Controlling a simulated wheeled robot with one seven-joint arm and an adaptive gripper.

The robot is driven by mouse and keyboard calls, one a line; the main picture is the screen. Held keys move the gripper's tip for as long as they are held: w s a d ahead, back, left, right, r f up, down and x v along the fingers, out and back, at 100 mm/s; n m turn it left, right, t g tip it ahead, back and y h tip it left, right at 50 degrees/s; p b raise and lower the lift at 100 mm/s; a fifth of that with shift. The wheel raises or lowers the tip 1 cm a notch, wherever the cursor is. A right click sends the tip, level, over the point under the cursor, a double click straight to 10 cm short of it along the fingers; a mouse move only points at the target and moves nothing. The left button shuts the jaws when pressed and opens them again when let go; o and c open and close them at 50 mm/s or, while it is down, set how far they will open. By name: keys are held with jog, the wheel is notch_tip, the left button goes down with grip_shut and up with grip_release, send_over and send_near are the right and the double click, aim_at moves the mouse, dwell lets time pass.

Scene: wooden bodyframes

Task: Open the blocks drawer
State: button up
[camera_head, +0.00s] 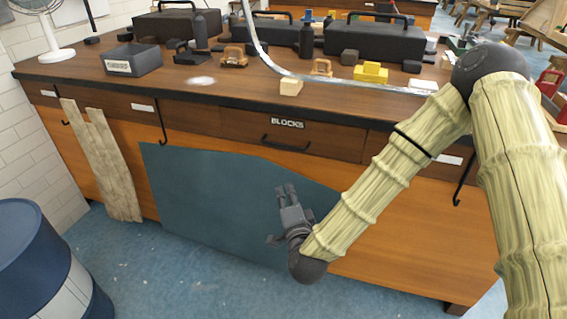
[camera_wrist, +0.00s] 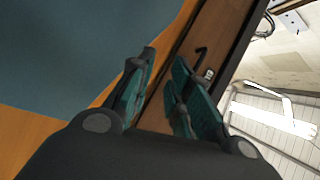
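The blocks drawer (camera_head: 240,128) is in the middle of the brown workbench front, under the tabletop edge. It carries a white-on-dark BLOCKS label (camera_head: 288,124) and a dark bar handle (camera_head: 285,145). The drawer looks shut, its front level with its neighbours. My gripper (camera_head: 286,190) is below the drawer handle, in front of the bench, apart from the handle. In the wrist view my gripper's two fingers (camera_wrist: 160,85) stand apart with nothing seen between them. A dark hook-shaped piece of metal (camera_wrist: 200,52) shows beyond the fingers, on the brown bench front.
A blue-grey panel (camera_head: 200,200) leans on the bench front. Wooden boards (camera_head: 103,160) lean at left. A blue barrel (camera_head: 40,265) stands at lower left. Black toolboxes (camera_head: 375,40) and a small wooden block (camera_head: 291,87) are on the benchtop.

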aim_at(284, 146)
jog(key=w+r+m+t+b, duration=0.1)
jog(key=w+r, duration=0.1)
jog(key=w, duration=0.2)
jog(key=w+r+m+t+h+b, duration=0.1)
jog(key=w+r, duration=0.2)
jog(key=w, duration=0.1)
jog(key=w+a+r+m+t, duration=0.1)
jog(key=w+r, duration=0.2)
jog(key=w, duration=0.2)
jog(key=shift+h+b, duration=0.3)
jog(key=shift+b, duration=0.1)
grip_shut()
